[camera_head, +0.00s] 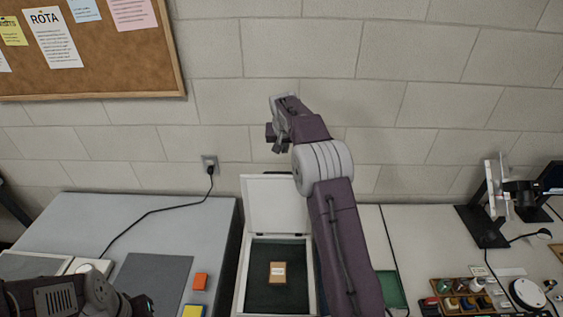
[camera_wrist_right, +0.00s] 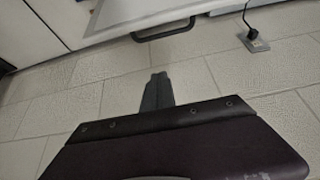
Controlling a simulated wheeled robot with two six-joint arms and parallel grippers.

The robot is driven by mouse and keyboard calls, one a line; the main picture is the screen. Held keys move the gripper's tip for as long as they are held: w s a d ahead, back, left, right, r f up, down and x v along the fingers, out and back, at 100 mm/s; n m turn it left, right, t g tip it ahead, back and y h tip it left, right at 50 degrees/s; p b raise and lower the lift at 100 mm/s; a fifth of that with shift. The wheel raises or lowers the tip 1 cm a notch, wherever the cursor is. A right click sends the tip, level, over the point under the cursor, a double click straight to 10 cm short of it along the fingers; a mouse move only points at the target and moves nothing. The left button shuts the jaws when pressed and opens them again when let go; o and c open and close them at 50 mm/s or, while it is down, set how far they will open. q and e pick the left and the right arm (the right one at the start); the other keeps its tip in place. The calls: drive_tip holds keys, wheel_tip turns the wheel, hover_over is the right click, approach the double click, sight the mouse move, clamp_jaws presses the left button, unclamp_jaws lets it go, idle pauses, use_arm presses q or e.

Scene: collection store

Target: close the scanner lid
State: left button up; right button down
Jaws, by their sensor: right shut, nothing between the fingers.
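The scanner is a white box (camera_head: 241,287) with a dark bed, and a small tan card-like item (camera_head: 278,272) lies on it. Its white lid (camera_head: 276,205) stands open, raised near the wall. In the right wrist view the lid (camera_wrist_right: 118,12) shows at the top, with a dark handle (camera_wrist_right: 167,31) on its edge. My right gripper (camera_head: 273,137) is shut and empty, above the lid's top edge in the head view. In the right wrist view its fingers (camera_wrist_right: 157,88) appear apart from the handle. My left gripper (camera_head: 143,303) is low at the left, only partly visible.
A wall socket (camera_head: 210,163) with a black cable is left of the lid. A grey mat (camera_head: 155,284), orange block (camera_head: 200,281) and yellow block (camera_head: 193,311) lie left of the scanner. A wooden rack (camera_head: 462,302) and a dark stand (camera_head: 482,226) are at the right.

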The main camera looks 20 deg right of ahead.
drive_tip(key=p+x, duration=0.4)
drive_tip(key=x, duration=0.5)
drive_tip(key=s+a, duration=0.1)
drive_tip(key=s+f+p, duration=0.1)
drive_tip(key=s, duration=0.1)
drive_tip(key=shift+a+f, duration=0.1)
drive_tip(key=shift+a, duration=0.3)
